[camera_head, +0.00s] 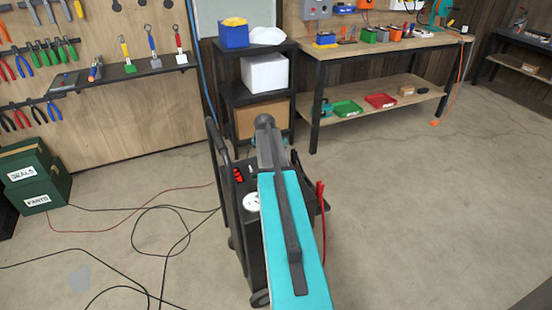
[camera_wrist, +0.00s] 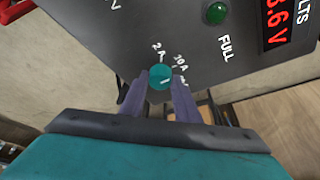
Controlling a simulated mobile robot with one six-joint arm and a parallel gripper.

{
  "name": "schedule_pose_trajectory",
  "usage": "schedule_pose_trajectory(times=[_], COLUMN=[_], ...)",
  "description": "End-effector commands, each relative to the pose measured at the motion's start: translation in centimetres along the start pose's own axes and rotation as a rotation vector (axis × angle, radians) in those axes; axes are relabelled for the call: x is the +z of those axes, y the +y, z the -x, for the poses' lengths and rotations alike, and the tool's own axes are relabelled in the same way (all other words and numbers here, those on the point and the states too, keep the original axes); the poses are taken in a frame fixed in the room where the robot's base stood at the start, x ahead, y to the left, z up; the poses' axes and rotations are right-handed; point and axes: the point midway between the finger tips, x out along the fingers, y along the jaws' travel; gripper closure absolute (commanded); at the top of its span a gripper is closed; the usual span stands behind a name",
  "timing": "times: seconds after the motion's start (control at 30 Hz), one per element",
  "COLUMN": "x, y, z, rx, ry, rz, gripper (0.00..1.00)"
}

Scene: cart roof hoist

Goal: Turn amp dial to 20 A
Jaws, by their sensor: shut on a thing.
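The amp dial (camera_wrist: 160,77) is a small round teal knob on a dark grey panel (camera_wrist: 130,20) in the wrist view. My gripper (camera_wrist: 160,84) is shut on the dial, one grey-purple finger on each side. In the head view my arm hides the dial and the gripper.
A green lamp (camera_wrist: 214,13) marked FULL and a red volts display (camera_wrist: 285,18) are on the panel. In the head view the black wheeled cart (camera_head: 226,185) stands before a dark shelf (camera_head: 243,95). Cables (camera_head: 150,225) lie on the floor to the left; the right floor is clear.

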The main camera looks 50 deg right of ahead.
Motion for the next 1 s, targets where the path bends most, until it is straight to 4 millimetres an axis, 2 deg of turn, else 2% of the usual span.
schedule_pose_trajectory(times=[0.07, 1.0], x=[-0.13, -0.44], y=[0.45, 0.09], z=[-0.16, -0.39], rx=[0.033, 0.319], ry=[0.000, 0.004], rz=[-0.050, -0.738], gripper=[0.94, 0.94])
